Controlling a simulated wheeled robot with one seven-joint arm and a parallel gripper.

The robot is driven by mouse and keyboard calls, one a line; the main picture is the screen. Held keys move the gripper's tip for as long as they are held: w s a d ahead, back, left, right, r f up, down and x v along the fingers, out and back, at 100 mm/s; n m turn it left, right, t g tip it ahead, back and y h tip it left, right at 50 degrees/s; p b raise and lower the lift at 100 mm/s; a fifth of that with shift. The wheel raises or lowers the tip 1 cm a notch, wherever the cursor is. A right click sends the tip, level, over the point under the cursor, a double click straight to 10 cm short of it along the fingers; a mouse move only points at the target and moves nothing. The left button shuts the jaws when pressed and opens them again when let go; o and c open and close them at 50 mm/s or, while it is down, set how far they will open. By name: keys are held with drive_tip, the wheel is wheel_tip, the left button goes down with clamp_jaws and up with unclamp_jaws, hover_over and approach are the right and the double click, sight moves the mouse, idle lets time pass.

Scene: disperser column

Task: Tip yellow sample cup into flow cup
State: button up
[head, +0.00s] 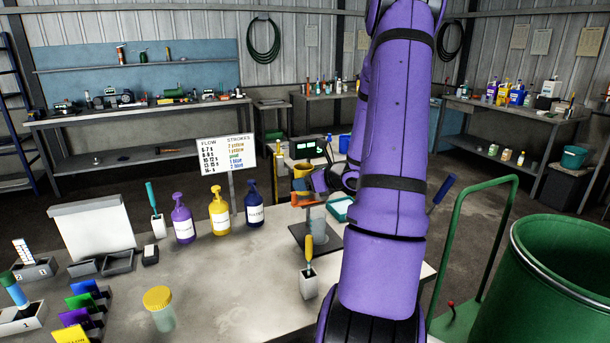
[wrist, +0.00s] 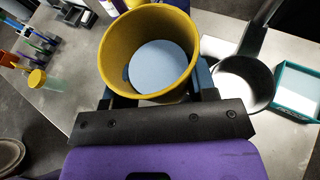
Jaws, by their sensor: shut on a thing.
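The yellow sample cup (wrist: 112,42) is between the fingers of my gripper (wrist: 157,94) in the wrist view, with a flat pale blue-grey surface inside. In the head view the yellow cup (head: 301,186) is held above the table's far side, partly hidden by my gripper (head: 321,181) and arm. It looks roughly upright. A round metallic cup (wrist: 268,82), seemingly the flow cup, is just right of the yellow cup in the wrist view, apart from it. In the head view the stand (head: 318,236) below my gripper is partly hidden.
A teal tray (wrist: 287,117) lies right of the metallic cup. Purple, yellow and blue pump bottles (head: 220,212) stand left, near a flow chart sign (head: 227,152). A yellow-lidded jar (head: 160,308) and a holder with a yellow-handled tool (head: 309,284) are nearer. A green drum (head: 560,290) stands right.

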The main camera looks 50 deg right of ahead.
sight(310, 171)
drive_tip(key=shift+s+d+r+m, duration=0.2)
drive_tip(key=shift+d+m, duration=0.1)
drive_tip(key=shift+d, duration=0.35)
drive_tip(key=m+y, duration=0.1)
drive_tip(key=f+m+t, duration=0.1)
drive_tip(key=m, duration=0.1)
drive_tip(key=shift+y, duration=0.4)
drive_tip(key=m, duration=0.1)
drive_tip(key=m+t+y, duration=0.1)
drive_tip(key=m, duration=0.1)
drive_tip(key=shift+r, duration=0.25)
drive_tip(key=shift+d+r+m+t+y, duration=0.15)
drive_tip(key=shift+r+m+t+y, duration=0.4)
drive_tip(key=shift+m, duration=0.8)
drive_tip(key=shift+d+r+m+t+y, duration=0.1)
drive_tip(key=shift+r+m+t+y, duration=0.15)
drive_tip(key=shift+r+m+t, duration=0.85)
drive_tip(key=shift+d+r+m+t+h, duration=0.15)
drive_tip(key=shift+d+r+m+t, duration=0.2)
drive_tip(key=shift+m, duration=0.75)
drive_tip(key=shift+d+r+m+t+h, duration=0.15)
drive_tip(key=shift+r+m, duration=0.3)
drive_tip(key=shift+m, duration=0.6)
drive_tip(key=shift+d+r+m+t+h, duration=0.1)
drive_tip(key=shift+d+r+m+t, duration=0.25)
drive_tip(key=shift+m, duration=0.75)
drive_tip(key=shift+a+r, duration=0.1)
